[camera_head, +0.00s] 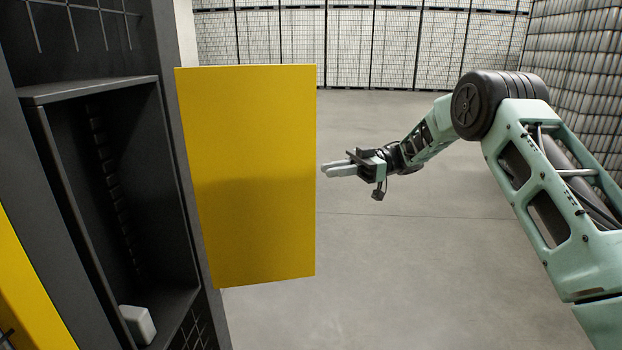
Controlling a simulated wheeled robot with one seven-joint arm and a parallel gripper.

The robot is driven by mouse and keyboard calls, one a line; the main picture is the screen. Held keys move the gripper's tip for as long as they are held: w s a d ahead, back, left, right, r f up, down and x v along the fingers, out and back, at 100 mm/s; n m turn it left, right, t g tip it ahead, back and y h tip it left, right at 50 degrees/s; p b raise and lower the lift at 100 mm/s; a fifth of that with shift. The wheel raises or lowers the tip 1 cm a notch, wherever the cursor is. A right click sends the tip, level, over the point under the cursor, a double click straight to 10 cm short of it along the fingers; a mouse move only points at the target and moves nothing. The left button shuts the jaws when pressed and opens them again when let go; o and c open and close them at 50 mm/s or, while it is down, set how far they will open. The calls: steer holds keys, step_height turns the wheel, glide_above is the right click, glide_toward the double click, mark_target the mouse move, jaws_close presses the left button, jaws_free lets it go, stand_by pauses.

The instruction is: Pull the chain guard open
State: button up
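The chain guard (250,170) is a yellow panel. It stands swung out from the dark machine (180,160), and the recess (115,190) beside it is exposed, with a chain-like dark strip (110,180) inside. My gripper (326,170) is at the right of the panel's free edge, fingers pointing left towards it. A small gap seems to lie between the fingertips and the edge. The two fingers look close together with nothing visible between them; whether they are fully shut is too small to tell. No handle shows on the visible face of the guard.
A small white block (138,325) sits at the bottom of the recess. Another yellow panel (30,290) is at the lower left. Open grey floor (400,260) lies to the right of the guard. Stacked cans (580,80) line the right and back.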

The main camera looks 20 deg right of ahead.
steer(key=w+d, duration=0.1)
steer(key=d, duration=0.6)
steer(key=shift+d+b, duration=0.25)
steer(key=shift+b, duration=0.2)
steer(key=w+a+r+m+t+h, duration=0.2)
steer(key=w+r+m+t+h, duration=0.5)
steer(key=m+t, duration=0.65)
steer(key=s+d+f+m+g+h, duration=0.1)
steer(key=s+f+m+g+h, duration=0.25)
steer(key=s, duration=0.85)
steer(key=s+d+f+g+h, duration=0.15)
steer(key=s+f+h, duration=0.25)
steer(key=s+f, duration=0.55)
steer(key=s+d+f+m+g+h, duration=0.1)
steer(key=s+f+m+g+h, duration=0.2)
steer(key=s, duration=1.2)
steer(key=s+a+r+n+g+p, duration=0.1)
steer(key=s+a+n, duration=0.3)
steer(key=a, duration=0.5)
steer(key=s+a+r+n+g, duration=0.2)
steer(key=s+a+n, duration=0.2)
steer(key=s+a, duration=0.5)
steer(key=shift+a+r+p, duration=0.25)
steer(key=shift+p, duration=0.15)
